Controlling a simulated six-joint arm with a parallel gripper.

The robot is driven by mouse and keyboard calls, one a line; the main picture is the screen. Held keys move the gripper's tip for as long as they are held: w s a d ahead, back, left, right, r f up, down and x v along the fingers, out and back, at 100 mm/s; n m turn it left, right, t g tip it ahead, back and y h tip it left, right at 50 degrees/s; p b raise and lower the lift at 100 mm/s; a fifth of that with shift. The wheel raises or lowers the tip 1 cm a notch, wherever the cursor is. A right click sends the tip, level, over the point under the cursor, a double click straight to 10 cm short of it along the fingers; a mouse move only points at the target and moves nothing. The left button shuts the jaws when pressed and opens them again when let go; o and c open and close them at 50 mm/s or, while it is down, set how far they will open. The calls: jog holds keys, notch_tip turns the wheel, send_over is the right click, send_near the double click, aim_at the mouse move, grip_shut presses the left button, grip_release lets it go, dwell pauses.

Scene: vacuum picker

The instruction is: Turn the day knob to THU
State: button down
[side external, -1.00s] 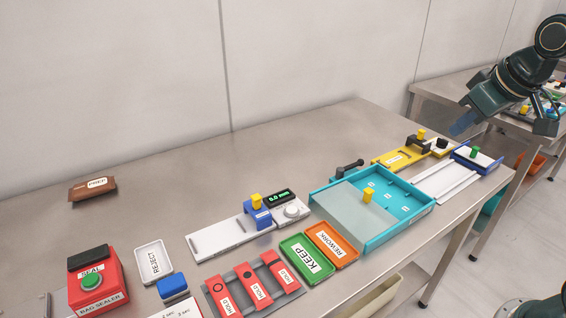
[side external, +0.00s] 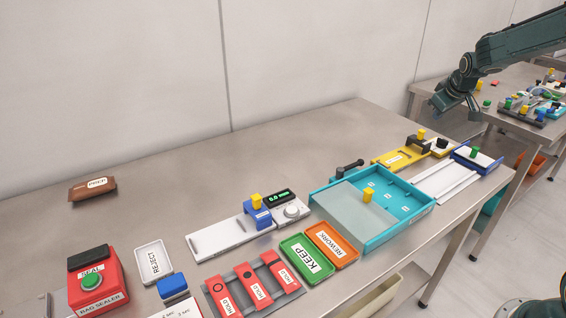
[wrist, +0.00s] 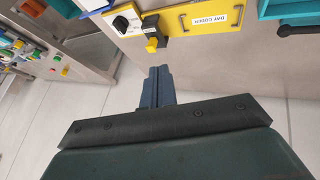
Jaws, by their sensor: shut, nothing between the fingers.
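The day coder is a yellow plate (side external: 388,158) at the far right end of the near table, and its label shows in the wrist view (wrist: 232,18). The day knob (wrist: 121,23) is black and sits on a white dial plate at the coder's end. It also shows small in the side view (side external: 441,144). The letters around the dial are too small to read. A yellow-topped black slider (wrist: 152,42) stands beside it. My gripper (wrist: 158,69) is shut and empty, apart from the knob. In the side view my gripper (side external: 437,103) hangs above and behind the coder.
A turquoise tray (side external: 424,215) with a raised black handle (side external: 348,166) lies left of the coder. A blue and white slide unit (side external: 478,157) is close on its right. A second table (side external: 485,118) with coloured parts stands behind. The air around my gripper is clear.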

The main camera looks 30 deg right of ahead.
jog(key=h, duration=0.1)
send_near(442, 143)
notch_tip(442, 143, up, 2)
jog(key=a, duration=0.3)
jog(key=shift+w+d+g, duration=0.15)
jog(key=shift+w+g, duration=0.15)
jog(key=shift+w, duration=0.05)
jog(key=shift+x, duration=4.9)
